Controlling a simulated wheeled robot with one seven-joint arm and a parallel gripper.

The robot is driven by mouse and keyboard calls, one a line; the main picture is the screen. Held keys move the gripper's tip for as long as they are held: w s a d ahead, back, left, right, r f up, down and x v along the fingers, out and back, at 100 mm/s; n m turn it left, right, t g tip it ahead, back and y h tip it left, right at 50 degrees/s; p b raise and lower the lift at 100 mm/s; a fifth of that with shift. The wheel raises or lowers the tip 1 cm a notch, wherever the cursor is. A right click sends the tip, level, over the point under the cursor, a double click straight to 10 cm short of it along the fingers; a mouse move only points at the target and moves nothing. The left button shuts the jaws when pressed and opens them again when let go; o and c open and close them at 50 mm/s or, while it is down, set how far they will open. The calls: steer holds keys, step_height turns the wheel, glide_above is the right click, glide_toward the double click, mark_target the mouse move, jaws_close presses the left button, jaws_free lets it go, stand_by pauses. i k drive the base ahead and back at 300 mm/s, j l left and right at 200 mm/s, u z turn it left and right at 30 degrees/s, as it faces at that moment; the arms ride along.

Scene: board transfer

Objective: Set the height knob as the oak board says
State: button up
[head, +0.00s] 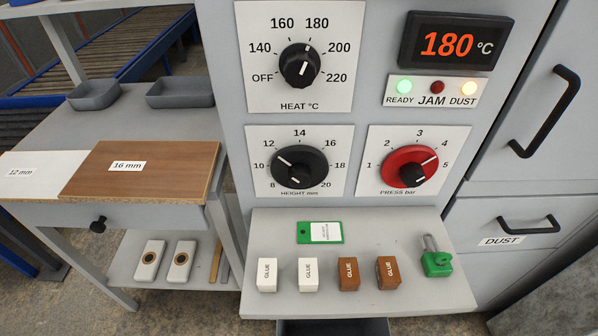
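My gripper is not in view.
Above is the black heat knob (300,66), near 180; the display (449,44) reads 180 °C. The red press knob (411,168) is to the right. A shelf (370,235) below holds glue blocks, a green tag (319,232) and a green padlock (437,262). Ready and dust lamps glow.

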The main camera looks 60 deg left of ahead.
mark_target(299, 167)
steer(key=i+z, duration=0.35)
steer(key=i+j+z, duration=0.15)
steer(key=i+z, duration=0.25)
steer(key=i, duration=0.15)
steer(key=i+j+z, duration=0.1)
steer(key=i+z, duration=0.15)
steer(key=i, duration=1.6)
